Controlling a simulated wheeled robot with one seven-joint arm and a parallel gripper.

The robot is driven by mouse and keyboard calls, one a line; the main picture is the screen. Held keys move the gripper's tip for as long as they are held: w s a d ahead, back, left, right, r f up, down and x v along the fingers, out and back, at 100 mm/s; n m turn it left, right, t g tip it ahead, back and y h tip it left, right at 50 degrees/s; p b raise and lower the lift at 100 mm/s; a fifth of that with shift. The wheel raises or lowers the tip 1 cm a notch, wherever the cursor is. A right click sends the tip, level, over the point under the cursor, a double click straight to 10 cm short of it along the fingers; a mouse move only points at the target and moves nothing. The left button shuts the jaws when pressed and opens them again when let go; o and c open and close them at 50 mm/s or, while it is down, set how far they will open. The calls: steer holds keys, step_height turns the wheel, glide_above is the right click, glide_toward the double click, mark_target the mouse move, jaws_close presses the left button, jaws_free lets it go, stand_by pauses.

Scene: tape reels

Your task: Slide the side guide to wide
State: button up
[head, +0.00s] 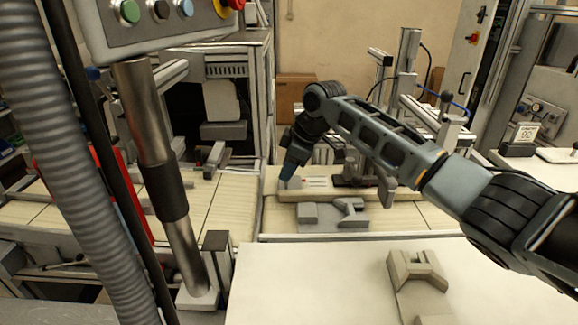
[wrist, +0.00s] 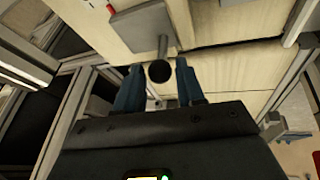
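The side guide appears to be the grey block (wrist: 140,30) with a post ending in a round black knob (wrist: 160,72) in the wrist view. My gripper (wrist: 158,72) is open, its two blue fingers on either side of the knob. I cannot tell whether either finger touches it. In the head view my gripper (head: 287,172) points down at a grey block (head: 291,184) on the pale bed, hiding the knob. A white label with dark marks (head: 317,182) lies just right of the block, with a small red mark (head: 303,179) between them.
A metal column (head: 160,160) and control box (head: 150,22) fill the left. A machine post (head: 405,60) rises behind my arm.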

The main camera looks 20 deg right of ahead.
steer(key=shift+o, duration=1.2)
steer(key=b+v, duration=0.1)
steer(key=v, duration=0.6)
steer(key=shift+s+r, duration=0.15)
steer(key=shift+r, duration=0.2)
steer(key=shift+d, duration=0.1)
